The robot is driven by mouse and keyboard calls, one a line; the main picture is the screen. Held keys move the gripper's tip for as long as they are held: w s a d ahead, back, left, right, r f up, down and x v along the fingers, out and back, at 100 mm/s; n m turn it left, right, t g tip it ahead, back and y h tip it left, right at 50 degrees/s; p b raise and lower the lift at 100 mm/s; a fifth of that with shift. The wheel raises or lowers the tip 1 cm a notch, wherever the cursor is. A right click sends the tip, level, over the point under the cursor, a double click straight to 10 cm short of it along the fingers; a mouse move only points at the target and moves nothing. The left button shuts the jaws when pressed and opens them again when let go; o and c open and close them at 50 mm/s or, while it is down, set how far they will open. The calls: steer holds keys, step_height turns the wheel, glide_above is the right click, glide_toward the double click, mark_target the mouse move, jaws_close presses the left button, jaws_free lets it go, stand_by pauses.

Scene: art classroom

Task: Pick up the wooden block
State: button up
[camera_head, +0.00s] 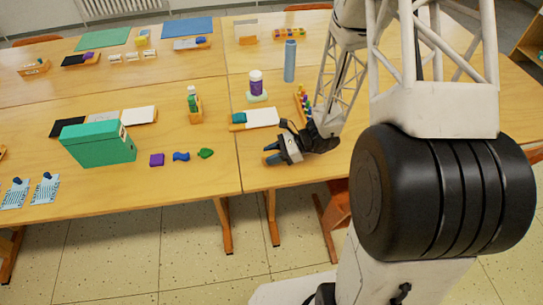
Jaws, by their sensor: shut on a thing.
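My gripper (271,153) is low over the front part of the right-hand table, near its front left corner. No other loose wooden block stands out clearly on the tables.
A blue cylinder (290,61) and a purple-and-white jar (256,84) stand farther back. A green box file (97,146) and small purple (157,160), blue (181,156) and green (205,153) pieces are to the left.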

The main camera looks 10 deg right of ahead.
steer(key=shift+r, duration=0.65)
steer(key=shift+s+r, duration=0.25)
steer(key=shift+r, duration=0.55)
steer(key=s+d+r, duration=0.1)
steer(key=s+d, duration=0.1)
steer(key=s, duration=1.3)
steer(key=shift+s+r, duration=0.15)
steer(key=shift+s, duration=0.05)
